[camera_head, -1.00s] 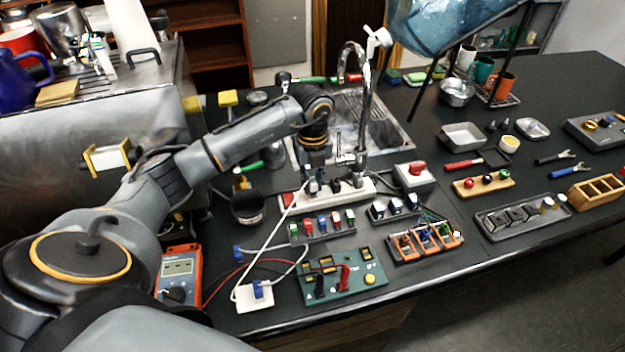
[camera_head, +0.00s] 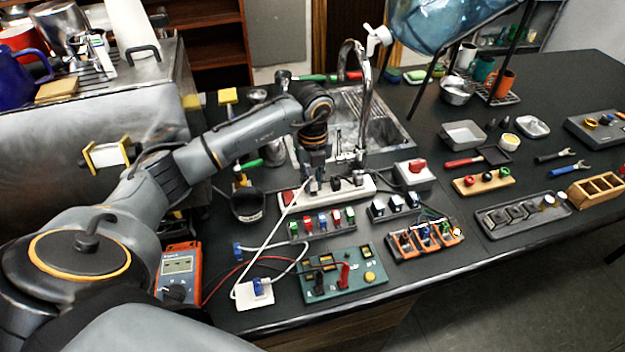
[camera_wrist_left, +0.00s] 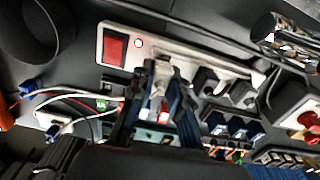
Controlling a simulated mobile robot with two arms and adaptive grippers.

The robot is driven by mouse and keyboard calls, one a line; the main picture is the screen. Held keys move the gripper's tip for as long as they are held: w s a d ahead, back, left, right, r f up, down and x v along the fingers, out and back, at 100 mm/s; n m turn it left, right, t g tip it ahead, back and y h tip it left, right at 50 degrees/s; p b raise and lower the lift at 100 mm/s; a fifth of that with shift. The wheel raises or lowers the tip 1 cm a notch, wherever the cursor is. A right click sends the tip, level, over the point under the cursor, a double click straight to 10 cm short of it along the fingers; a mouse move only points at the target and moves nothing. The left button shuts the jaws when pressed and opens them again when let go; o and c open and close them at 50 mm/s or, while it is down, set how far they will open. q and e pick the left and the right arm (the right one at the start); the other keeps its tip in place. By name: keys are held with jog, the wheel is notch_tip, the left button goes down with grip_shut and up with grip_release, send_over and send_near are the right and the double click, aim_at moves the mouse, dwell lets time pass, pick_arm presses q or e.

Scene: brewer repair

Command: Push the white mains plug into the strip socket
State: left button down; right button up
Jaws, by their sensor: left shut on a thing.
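The white power strip (camera_head: 357,188) lies on the dark bench in front of the sink. It also shows in the left wrist view (camera_wrist_left: 191,58), with a red switch (camera_wrist_left: 115,48) and a small light at its left end. My left gripper (camera_wrist_left: 160,95) is shut on the white mains plug (camera_wrist_left: 161,70) and holds it at the strip, just right of the switch. In the head view the left gripper (camera_head: 316,182) points down at the strip and mostly hides the plug. I cannot tell how deep the plug sits. Black plugs (camera_wrist_left: 205,79) occupy sockets to its right. My right gripper is not in view.
A white cord (camera_head: 268,243) runs from the plug to a white box (camera_head: 254,294) near the front edge. A rack of coloured parts (camera_head: 322,224) and a green board (camera_head: 345,281) lie in front of the strip. The tap (camera_head: 364,105) stands close behind the gripper.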

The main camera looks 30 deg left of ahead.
pick_arm(q)
jog(key=shift+f+b, duration=0.45)
jog(key=shift+f, duration=0.15)
dwell(1.2)
jog(key=c, duration=1.2)
grip_release()
notch_tip(320, 180, up, 12)
